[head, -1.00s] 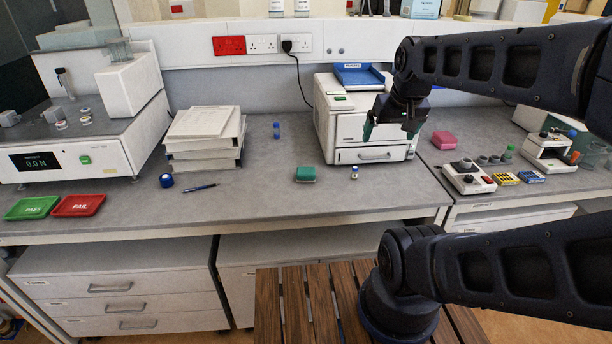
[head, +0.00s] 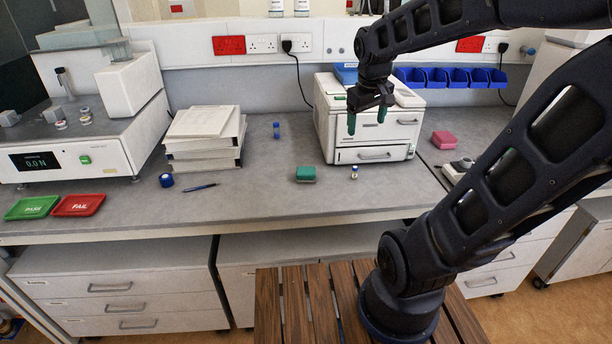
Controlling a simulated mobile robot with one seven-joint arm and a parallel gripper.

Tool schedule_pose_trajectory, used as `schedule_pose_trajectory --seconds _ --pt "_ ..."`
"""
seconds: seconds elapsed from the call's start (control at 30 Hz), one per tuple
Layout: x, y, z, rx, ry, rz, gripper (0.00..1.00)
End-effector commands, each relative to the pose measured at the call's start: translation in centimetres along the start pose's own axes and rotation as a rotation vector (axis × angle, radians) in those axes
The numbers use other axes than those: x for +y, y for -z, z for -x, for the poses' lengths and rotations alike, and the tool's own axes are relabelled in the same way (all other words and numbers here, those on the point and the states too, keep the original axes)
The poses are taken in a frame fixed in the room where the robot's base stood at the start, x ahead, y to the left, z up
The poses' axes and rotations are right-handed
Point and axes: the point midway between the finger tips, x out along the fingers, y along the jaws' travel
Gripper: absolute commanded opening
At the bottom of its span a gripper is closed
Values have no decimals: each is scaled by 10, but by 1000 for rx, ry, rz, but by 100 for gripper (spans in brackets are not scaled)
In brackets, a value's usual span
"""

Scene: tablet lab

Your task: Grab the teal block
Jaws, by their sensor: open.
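The teal block (head: 306,174) lies on the grey bench top, left of and in front of the white printer-like machine. My gripper (head: 366,119) hangs above the bench, in front of the machine's upper part in the picture. Its two teal-tipped fingers point down and stand apart, with nothing between them. It is up and to the right of the teal block, clear of it.
A small blue-capped vial (head: 354,173) stands right of the block. The white machine (head: 372,138) rises behind. A pen (head: 199,187), a blue cap (head: 166,180) and a paper stack (head: 204,138) are to the left. A pink block (head: 444,139) lies right.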

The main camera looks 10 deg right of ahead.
Motion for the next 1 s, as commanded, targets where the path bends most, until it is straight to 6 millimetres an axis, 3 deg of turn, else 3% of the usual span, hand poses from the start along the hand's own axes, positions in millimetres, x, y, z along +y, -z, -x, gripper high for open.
schedule_pose_trajectory --seconds 0.53,1.0 --pt "-36 108 -68 -203 -8 472 80" --pt "-99 182 -156 -363 9 880 80"
